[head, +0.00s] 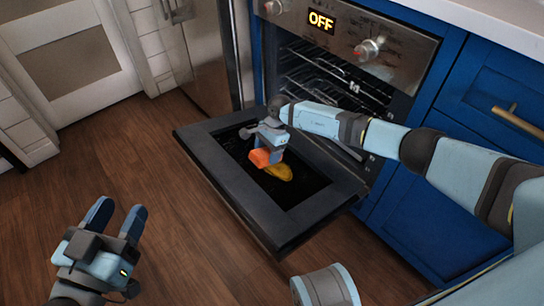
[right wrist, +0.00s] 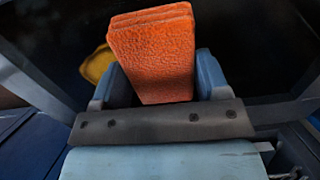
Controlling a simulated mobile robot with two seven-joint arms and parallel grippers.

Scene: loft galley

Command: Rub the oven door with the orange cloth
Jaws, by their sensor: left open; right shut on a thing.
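The oven door (head: 205,150) hangs open and lies roughly flat, its dark inner glass facing up. My right gripper (head: 265,150) is over the middle of the door and shut on the folded orange cloth (head: 261,158). In the right wrist view the cloth (right wrist: 152,50) stands out between the two blue fingers. The cloth is at or just above the glass; I cannot tell whether it touches. A yellow patch (head: 279,172) lies on the glass beside the cloth and also shows in the right wrist view (right wrist: 97,66). My left gripper (head: 117,222) is open and empty above the floor.
The oven (head: 345,60) has wire racks inside and an OFF display (head: 321,21) between two knobs. Blue cabinets (head: 425,215) flank it. A steel appliance (head: 200,50) stands to the left. The wooden floor (head: 130,150) left of the door is clear.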

